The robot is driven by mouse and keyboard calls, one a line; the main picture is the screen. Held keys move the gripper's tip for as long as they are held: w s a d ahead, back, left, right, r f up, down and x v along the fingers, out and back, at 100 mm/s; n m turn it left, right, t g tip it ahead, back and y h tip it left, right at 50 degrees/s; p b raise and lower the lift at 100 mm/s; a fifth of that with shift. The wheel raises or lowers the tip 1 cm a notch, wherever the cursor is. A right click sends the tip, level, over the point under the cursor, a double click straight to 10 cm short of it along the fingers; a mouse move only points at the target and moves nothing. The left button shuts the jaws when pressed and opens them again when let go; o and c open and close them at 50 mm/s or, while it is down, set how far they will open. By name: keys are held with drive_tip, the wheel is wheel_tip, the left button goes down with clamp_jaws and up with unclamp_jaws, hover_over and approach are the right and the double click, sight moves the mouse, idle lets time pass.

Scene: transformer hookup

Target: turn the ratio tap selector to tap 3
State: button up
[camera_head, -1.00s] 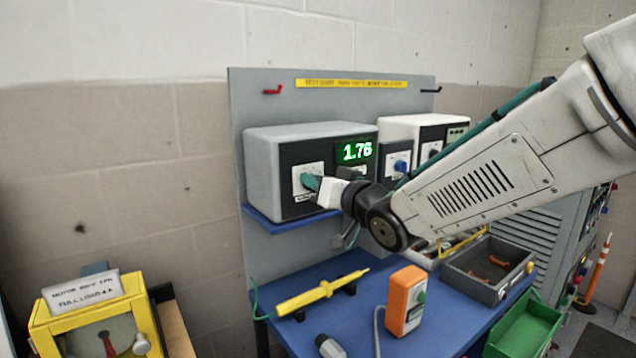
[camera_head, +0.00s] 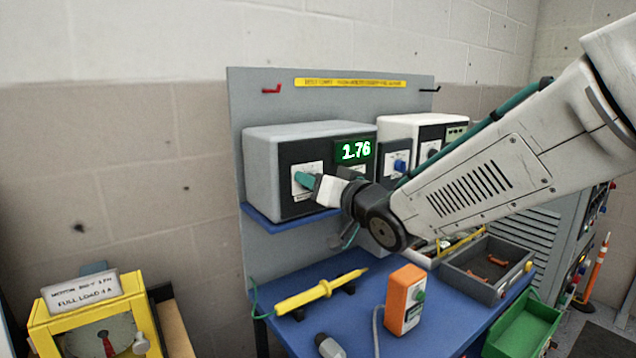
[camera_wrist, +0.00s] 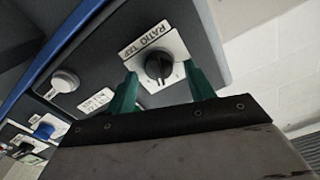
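The ratio tap selector (camera_wrist: 158,66) is a black knob on a white plate labelled "RATIO TAP", on the dark front of a grey box (camera_head: 285,170). The tap numbers are too small to read, so I cannot tell its setting. My gripper (camera_wrist: 160,86) has two green fingers, spread apart on either side of the knob in the wrist view, with a gap to it. In the head view my gripper (camera_head: 304,180) is at the box's front plate and hides the knob. The box's green display (camera_head: 355,151) reads 1.76.
A second white box (camera_head: 400,128) with a blue knob panel (camera_head: 399,166) stands to the right.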

drive_tip(key=v, duration=0.8)
drive_tip(key=shift+w, duration=0.1)
drive_tip(key=s+d+f+g+h, duration=0.7)
drive_tip(key=d+f+h, duration=0.2)
drive_tip(key=d+f, duration=0.35)
drive_tip(key=s+d+m+g, duration=0.1)
drive_tip(key=s+d+g, duration=0.2)
drive_tip(key=s, duration=0.8)
drive_tip(key=s+d+r+m+g+h, duration=0.1)
drive_tip(key=s+d+g, duration=0.2)
drive_tip(key=s, duration=0.8)
drive_tip(key=shift+d+m+g, duration=0.4)
drive_tip(key=shift+d, duration=0.6)
